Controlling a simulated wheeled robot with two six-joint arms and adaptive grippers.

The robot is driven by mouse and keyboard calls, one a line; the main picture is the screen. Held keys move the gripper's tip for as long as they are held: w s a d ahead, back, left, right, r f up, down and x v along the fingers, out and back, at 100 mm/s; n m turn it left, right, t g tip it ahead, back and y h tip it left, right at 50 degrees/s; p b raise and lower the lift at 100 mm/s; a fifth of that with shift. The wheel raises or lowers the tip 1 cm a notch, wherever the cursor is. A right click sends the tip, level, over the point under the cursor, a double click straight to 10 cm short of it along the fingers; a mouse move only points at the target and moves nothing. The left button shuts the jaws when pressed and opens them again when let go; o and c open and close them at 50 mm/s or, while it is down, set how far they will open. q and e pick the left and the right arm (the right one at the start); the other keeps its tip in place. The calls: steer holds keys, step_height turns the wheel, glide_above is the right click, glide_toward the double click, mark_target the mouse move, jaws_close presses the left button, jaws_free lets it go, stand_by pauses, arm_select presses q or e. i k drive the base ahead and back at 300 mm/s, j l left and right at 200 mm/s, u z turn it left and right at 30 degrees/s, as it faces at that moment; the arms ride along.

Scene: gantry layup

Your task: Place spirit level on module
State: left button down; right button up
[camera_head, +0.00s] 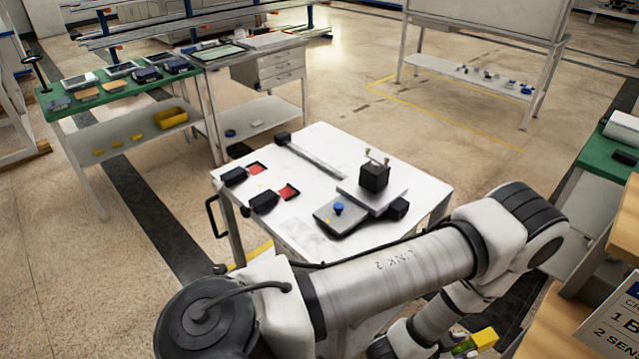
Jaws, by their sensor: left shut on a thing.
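A yellow spirit level (482,339) with a green part shows at the bottom edge, right of centre, partly cut off. My left gripper (455,351) is shut on it, low at the picture's bottom edge; its fingers are mostly hidden. The likely module is on the white table (318,238): a grey plate (392,197) bearing a black block (374,177) with two small prongs. A flat grey unit with a blue knob (338,209) lies beside it. I cannot tell for sure which is the module. The level is apart from the table. My right gripper is not in view.
Black clamps (264,201) and red pads (289,192) sit on the table's left side, with a long grey bar (316,161) behind. A green bench (120,88) with devices stands back left. A green-topped bench (605,158) stands at right. Open floor lies behind the table.

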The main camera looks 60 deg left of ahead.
mark_target(314, 244)
steer(key=k+j+z, duration=0.2)
steer(key=k+j, duration=0.7)
steer(key=k, duration=0.15)
